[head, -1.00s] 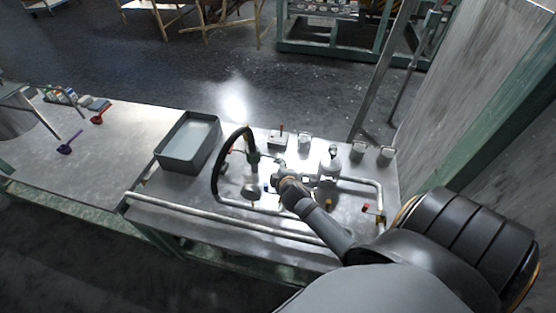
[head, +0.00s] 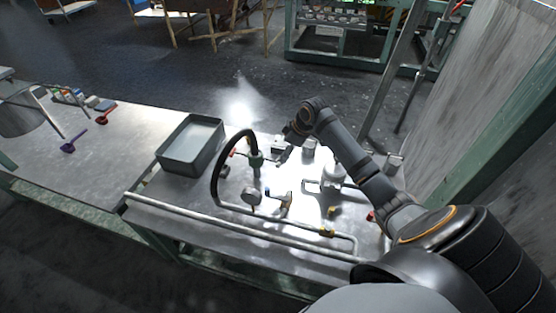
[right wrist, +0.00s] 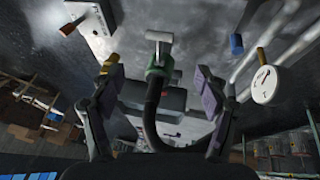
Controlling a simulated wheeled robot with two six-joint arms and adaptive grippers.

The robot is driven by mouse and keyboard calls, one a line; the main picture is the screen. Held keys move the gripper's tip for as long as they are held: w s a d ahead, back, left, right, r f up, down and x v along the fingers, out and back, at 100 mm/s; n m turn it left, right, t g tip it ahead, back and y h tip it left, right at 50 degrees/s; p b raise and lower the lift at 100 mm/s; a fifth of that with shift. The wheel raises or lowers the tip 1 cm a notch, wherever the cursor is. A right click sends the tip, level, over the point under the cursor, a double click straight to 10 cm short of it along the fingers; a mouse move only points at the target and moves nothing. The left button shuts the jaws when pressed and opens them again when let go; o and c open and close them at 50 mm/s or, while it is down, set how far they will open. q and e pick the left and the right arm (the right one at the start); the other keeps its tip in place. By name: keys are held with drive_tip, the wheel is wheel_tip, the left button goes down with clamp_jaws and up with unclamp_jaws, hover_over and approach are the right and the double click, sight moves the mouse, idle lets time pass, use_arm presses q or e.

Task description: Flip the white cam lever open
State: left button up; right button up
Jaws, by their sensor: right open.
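A black hose (head: 216,178) arches over the bench and ends at a green coupling (head: 256,160), with small side parts at its collar. In the right wrist view, the green coupling (right wrist: 158,73) sits between the fingers, with a pale T-shaped metal piece (right wrist: 158,40) beyond it. I cannot tell whether this pale piece is the white cam lever. My right gripper (head: 285,154) is just right of the coupling in the head view. In the right wrist view it (right wrist: 157,80) is open, fingers apart on both sides, holding nothing. My left gripper is not in view.
A grey tray (head: 178,168) stands left of the hose. A metal pipe (head: 240,220) runs along the front. Small tools lie on the left table (head: 110,165).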

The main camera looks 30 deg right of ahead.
sight(275, 161)
drive_tip(key=x, duration=0.9)
drive_tip(key=shift+f, duration=0.1)
drive_tip(key=shift+c, duration=0.4)
drive_tip(key=c, duration=1)
drive_tip(key=shift+a+r+p, duration=0.15)
drive_tip(key=shift+r+p, duration=0.25)
drive_tip(key=shift+p, duration=0.25)
drive_tip(key=shift+w+f, duration=0.1)
drive_tip(key=shift+f, duration=0.2)
drive_tip(key=o, duration=1.1)
drive_tip(key=shift+r, duration=0.1)
